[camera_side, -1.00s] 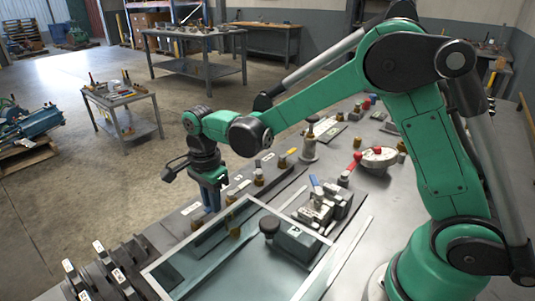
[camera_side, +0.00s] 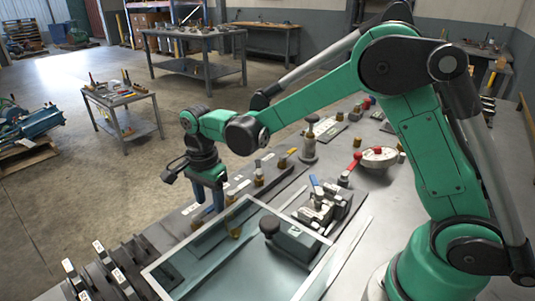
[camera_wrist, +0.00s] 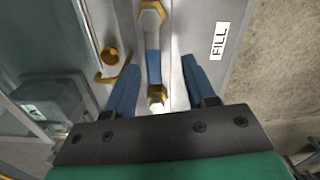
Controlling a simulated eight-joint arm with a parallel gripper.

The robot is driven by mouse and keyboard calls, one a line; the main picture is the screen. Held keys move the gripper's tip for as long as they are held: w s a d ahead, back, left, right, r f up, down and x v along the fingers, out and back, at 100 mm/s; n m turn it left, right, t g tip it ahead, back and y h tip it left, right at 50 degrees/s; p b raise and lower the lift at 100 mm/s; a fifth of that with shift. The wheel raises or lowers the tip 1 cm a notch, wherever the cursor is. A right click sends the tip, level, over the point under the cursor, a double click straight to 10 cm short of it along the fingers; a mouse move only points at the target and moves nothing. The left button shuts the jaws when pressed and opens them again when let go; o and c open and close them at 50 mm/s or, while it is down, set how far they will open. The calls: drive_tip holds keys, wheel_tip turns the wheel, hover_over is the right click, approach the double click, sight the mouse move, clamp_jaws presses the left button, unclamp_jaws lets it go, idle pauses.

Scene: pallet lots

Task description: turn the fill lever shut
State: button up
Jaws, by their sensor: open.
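The fill lever (camera_wrist: 153,62) shows in the wrist view as a blue bar with brass-coloured ends, beside a white FILL label (camera_wrist: 219,41). My gripper (camera_wrist: 160,82) is open, with one blue finger on each side of the lever. A gap shows between the lever and the right finger; the left finger is also apart from it. In the side view my gripper (camera_side: 208,208) points down at the far edge of the bench. I cannot make out the lever there, behind the fingers.
A brass hooked fitting (camera_wrist: 110,60) stands close to the left finger. A glass-sided tank (camera_side: 322,262) lies nearer the side camera. Other valves with blue and red levers, such as a red one (camera_side: 355,161), stand further along the bench.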

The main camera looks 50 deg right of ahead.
drive_tip(key=n, duration=0.1)
drive_tip(key=w+n, duration=0.1)
drive_tip(key=n, duration=0.1)
drive_tip(key=shift+w+a, duration=0.1)
drive_tip(key=shift+a, duration=0.1)
drive_tip(key=n, duration=0.1)
drive_tip(key=w+n, duration=0.1)
drive_tip(key=n, duration=0.1)
drive_tip(key=shift+a+n, duration=0.3)
drive_tip(key=shift+a, duration=0.05)
drive_tip(key=s+d+r+n+t, duration=0.4)
drive_tip(key=s+r, duration=0.3)
drive_tip(key=r, duration=0.4)
drive_tip(key=s+d+f+n+t, duration=0.2)
drive_tip(key=s+d+n+t, duration=0.1)
drive_tip(key=s+n, duration=0.2)
drive_tip(key=shift+s+n, duration=0.4)
drive_tip(key=shift+s, duration=0.6)
drive_tip(key=shift+w, duration=0.1)
